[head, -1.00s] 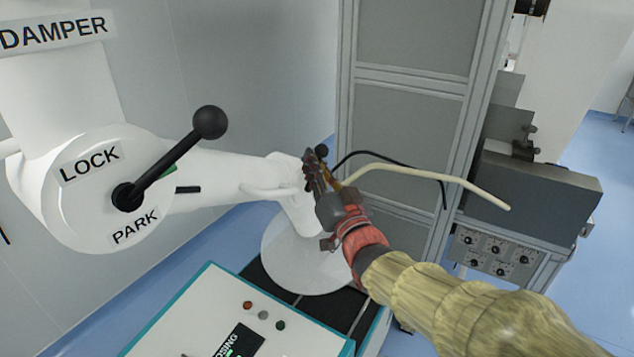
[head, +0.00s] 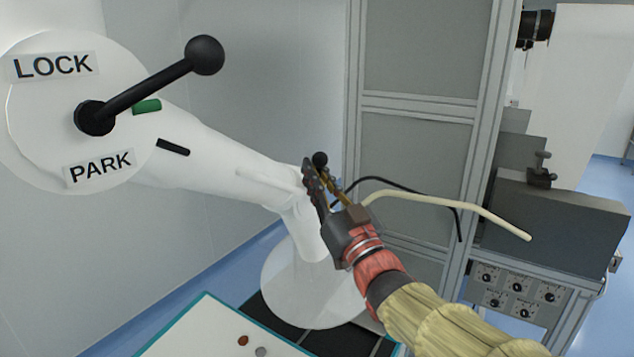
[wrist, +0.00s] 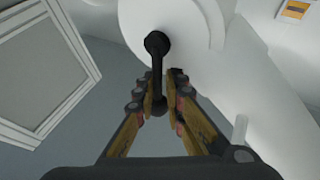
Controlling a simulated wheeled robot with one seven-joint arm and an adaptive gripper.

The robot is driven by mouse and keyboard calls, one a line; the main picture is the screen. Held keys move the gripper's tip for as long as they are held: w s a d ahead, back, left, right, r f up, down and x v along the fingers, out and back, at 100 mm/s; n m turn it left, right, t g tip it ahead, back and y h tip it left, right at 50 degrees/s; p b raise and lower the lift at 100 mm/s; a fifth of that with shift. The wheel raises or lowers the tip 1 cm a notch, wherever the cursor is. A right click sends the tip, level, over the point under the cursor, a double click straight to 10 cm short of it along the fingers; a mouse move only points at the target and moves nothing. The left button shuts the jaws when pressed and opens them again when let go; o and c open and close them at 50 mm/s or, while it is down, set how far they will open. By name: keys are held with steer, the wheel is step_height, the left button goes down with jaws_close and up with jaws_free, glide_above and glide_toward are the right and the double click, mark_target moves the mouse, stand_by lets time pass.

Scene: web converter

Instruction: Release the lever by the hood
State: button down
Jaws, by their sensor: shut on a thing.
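The small black lever by the hood shows in the wrist view as a rod (wrist: 157,70) running from a round black pivot on a white arm down between my fingers. Its black ball (head: 320,158) shows at my fingertips in the head view. My gripper (head: 316,176) is shut on this lever, with a finger on either side of it (wrist: 158,92). The white hood (head: 290,290) is a wide dome below and left of my gripper. My fingers hide part of the lever in the head view.
A larger black lever (head: 150,88) on a disc marked LOCK and PARK stands at upper left, clear of my arm. A grey cabinet (head: 415,170) is behind my gripper. A dark grey box (head: 560,225) with knobs below it is at right.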

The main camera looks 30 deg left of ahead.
steer(key=shift+s+r, duration=0.1)
steer(key=shift+r, duration=0.1)
steer(key=c, duration=2.1)
jaws_free()
steer(key=shift+s, duration=0.2)
steer(key=shift+o, duration=0.7)
steer(key=shift+w+f, duration=0.1)
steer(key=shift+f, duration=0.1)
steer(key=v, duration=0.8)
steer(key=shift+c, duration=0.4)
